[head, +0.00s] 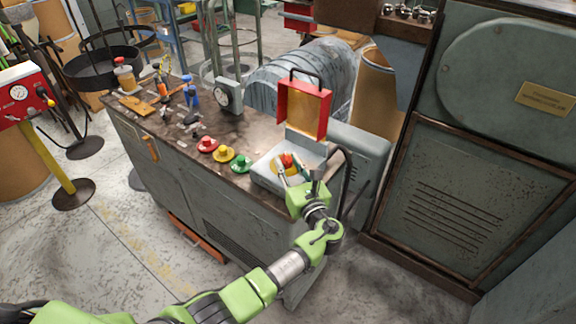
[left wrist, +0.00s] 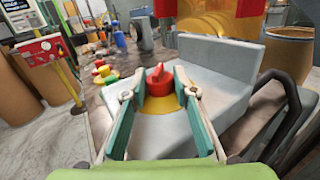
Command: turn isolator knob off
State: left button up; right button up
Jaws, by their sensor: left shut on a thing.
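The isolator knob is a red knob (left wrist: 157,84) on a round yellow plate (left wrist: 160,105). It sits on a light grey box on the right end of the bench, and the knob also shows in the head view (head: 287,160). My left gripper (left wrist: 159,88) reaches over it, with one finger on each side of the knob, and is shut on it. The fingers partly hide the yellow plate in the head view. A red guard cover (head: 304,106) with a black handle stands raised behind the knob. My right gripper is not in view.
Red, yellow and green push buttons (head: 224,154) are left of the box on the bench top (head: 180,125). A black curved bar (left wrist: 285,110) stands close to the right of my left gripper.

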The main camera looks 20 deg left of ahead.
pick_arm(q)
jog(key=o, duration=1.1)
jog(key=v, duration=1.2)
